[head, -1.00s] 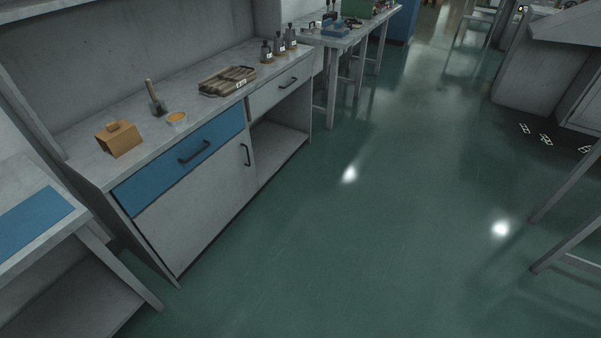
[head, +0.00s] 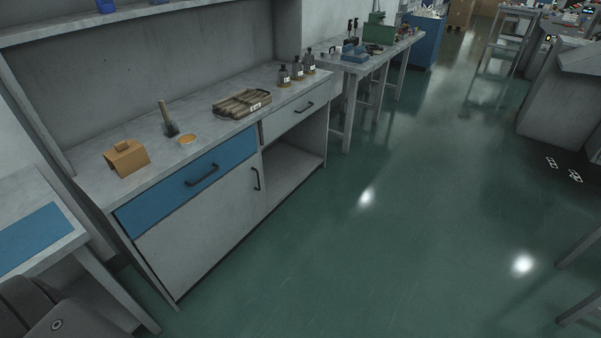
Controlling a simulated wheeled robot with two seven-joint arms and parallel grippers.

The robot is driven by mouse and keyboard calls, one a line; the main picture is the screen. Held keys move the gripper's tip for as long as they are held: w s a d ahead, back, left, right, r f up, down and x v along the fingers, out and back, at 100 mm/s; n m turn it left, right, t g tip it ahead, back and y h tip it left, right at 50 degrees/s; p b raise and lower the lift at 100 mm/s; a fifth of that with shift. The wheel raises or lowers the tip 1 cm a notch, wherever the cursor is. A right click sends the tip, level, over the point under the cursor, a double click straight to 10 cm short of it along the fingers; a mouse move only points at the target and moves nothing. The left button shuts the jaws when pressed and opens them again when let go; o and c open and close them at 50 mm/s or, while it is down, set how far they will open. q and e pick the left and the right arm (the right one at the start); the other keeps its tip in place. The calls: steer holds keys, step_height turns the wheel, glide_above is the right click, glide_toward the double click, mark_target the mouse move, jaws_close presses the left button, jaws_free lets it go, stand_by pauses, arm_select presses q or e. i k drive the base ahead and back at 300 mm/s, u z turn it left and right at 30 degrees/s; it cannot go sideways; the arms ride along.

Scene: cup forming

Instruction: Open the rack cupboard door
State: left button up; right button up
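The grey cupboard door (head: 197,229) is in the lower left part of the rack (head: 318,140), below a blue drawer (head: 160,203). The door looks shut. Its dark vertical handle (head: 256,179) is near the door's right edge, beside an open shelf space. The blue drawer and the grey drawer to its right look shut. Neither of my grippers is in the head view. Only a dark grey part of my own body shows at the bottom left corner, well apart from the door.
On the rack top stand a brown box (head: 127,158), a brush (head: 168,118), an orange-filled dish (head: 188,140), a tray of rolls (head: 241,103) and dark bottles (head: 297,70). A grey bench (head: 93,270) stands close at the left. The green floor (head: 330,255) before the rack is clear.

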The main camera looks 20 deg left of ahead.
mark_target(185, 244)
steer(key=z, duration=0.55)
steer(key=i, duration=2.25)
steer(key=u, duration=1.4)
steer(key=i, duration=0.65)
steer(key=u, duration=0.5)
